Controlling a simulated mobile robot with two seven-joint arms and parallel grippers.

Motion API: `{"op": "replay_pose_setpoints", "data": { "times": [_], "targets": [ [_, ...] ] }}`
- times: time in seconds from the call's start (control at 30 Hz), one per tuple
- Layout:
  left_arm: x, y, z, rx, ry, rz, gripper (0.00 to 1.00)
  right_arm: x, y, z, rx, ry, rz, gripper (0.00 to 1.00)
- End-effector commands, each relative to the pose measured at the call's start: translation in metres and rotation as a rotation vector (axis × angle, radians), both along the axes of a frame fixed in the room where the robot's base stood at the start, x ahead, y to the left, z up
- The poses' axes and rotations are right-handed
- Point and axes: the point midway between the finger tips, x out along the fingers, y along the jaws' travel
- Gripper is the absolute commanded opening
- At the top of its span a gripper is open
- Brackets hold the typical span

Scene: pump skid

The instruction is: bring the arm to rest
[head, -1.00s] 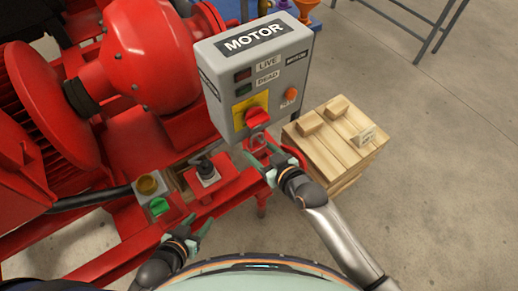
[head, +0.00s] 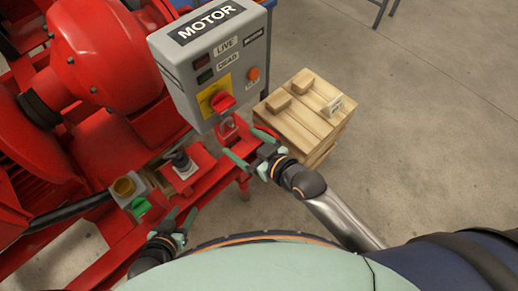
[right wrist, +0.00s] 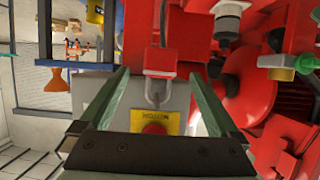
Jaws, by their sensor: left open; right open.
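My right gripper (head: 248,146) is open and empty, its fingers spread just below and right of the grey motor box (head: 208,60). A red padlock (head: 229,128) hangs under the red switch knob (head: 222,102) on the box's yellow plate. In the right wrist view the padlock (right wrist: 160,62) shows between and beyond the open fingers, with no visible contact. My left gripper (head: 181,216) is open and empty, low in the head view, close to a green knob (head: 141,206) on the red skid frame.
A wooden crate (head: 298,122) with a small tag stands right of the motor box, close to my right gripper. The red pump housing (head: 105,50) fills the left. Floor at right is clear.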

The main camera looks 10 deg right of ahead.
Motion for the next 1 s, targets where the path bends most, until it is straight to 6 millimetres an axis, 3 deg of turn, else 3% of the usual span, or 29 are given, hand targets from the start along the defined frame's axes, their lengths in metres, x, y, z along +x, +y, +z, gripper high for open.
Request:
{"op": "replay_pose_setpoints", "data": {
  "times": [0.2, 0.43, 0.57, 0.7, 0.8, 1.0],
  "targets": [
    [0.000, 0.000, 0.004, 0.000, 0.000, 0.000, 0.50, -0.034, -0.024, 0.017, -0.002, 0.001, 0.001, 0.97],
    [0.000, 0.000, 0.005, 0.000, 0.000, 0.000, 0.50, -0.050, -0.038, 0.022, -0.002, 0.009, -0.009, 0.97],
    [0.000, 0.000, 0.009, 0.000, 0.000, 0.000, 0.50, -0.063, -0.066, -0.008, -0.017, 0.097, -0.114, 0.97],
    [0.000, 0.000, 0.012, 0.000, 0.000, 0.000, 0.50, -0.092, -0.111, -0.056, -0.054, 0.234, -0.276, 0.97],
    [0.000, 0.000, 0.014, 0.000, 0.000, 0.000, 0.50, -0.113, -0.135, -0.080, -0.081, 0.303, -0.355, 0.97],
    [0.000, 0.000, 0.014, 0.000, 0.000, 0.000, 0.50, -0.129, -0.151, -0.095, -0.100, 0.349, -0.407, 0.97]
  ]
}}
